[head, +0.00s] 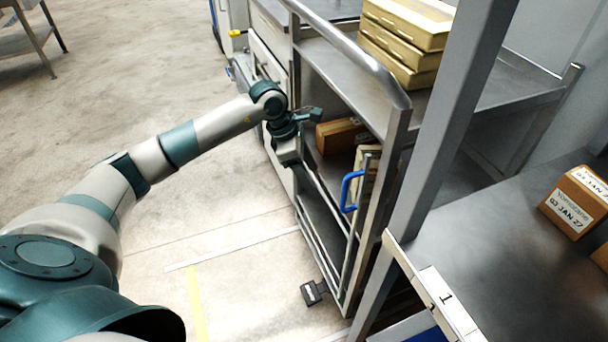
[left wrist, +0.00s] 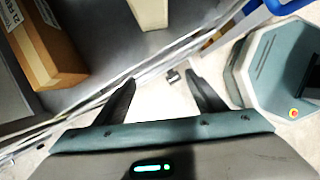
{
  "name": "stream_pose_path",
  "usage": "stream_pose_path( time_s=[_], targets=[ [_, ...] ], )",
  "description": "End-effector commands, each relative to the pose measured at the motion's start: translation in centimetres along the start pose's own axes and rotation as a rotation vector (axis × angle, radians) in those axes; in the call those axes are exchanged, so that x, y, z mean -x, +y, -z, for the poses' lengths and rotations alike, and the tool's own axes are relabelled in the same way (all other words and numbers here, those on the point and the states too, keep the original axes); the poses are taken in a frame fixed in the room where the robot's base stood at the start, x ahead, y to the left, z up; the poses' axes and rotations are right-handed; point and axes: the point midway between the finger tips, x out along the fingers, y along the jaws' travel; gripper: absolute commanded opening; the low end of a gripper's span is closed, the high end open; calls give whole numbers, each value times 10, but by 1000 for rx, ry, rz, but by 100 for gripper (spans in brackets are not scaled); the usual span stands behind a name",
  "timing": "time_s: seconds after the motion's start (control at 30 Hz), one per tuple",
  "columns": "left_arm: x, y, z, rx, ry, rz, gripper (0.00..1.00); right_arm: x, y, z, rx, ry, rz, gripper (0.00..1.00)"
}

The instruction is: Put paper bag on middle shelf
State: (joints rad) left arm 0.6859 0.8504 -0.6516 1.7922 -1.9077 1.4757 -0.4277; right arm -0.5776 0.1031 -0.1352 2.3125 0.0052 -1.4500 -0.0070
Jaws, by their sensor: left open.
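A pale cream upright object (head: 370,155), which looks like the paper bag, stands inside the metal cart on the shelf below its top, behind the blue handle. Its lower part is partly hidden by the cart's frame. A pale block, probably the same object (left wrist: 148,12), shows at the top of the left wrist view. My left gripper (left wrist: 160,82) is open and empty, its two dark fingers apart and clear of it. In the head view the left gripper (head: 288,152) is at the cart's open left side. My right gripper is not in view.
A brown carton (head: 338,135) sits on the same shelf and shows with a label in the left wrist view (left wrist: 48,50). Gold boxes (head: 408,40) are stacked on the cart's top. A blue handle (head: 347,190) and grey post (head: 440,130) stand nearby.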

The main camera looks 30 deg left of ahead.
Motion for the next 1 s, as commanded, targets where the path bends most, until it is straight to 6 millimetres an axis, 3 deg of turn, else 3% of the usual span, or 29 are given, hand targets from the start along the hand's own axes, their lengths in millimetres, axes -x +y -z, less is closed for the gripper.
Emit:
stream_pose_path(
  time_s=[0.2,1.0],
  targets=[
    [6,0,14,0,1,0,64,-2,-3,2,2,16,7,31],
    [6,0,14,0,0,0,64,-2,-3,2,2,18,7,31]
  ],
)
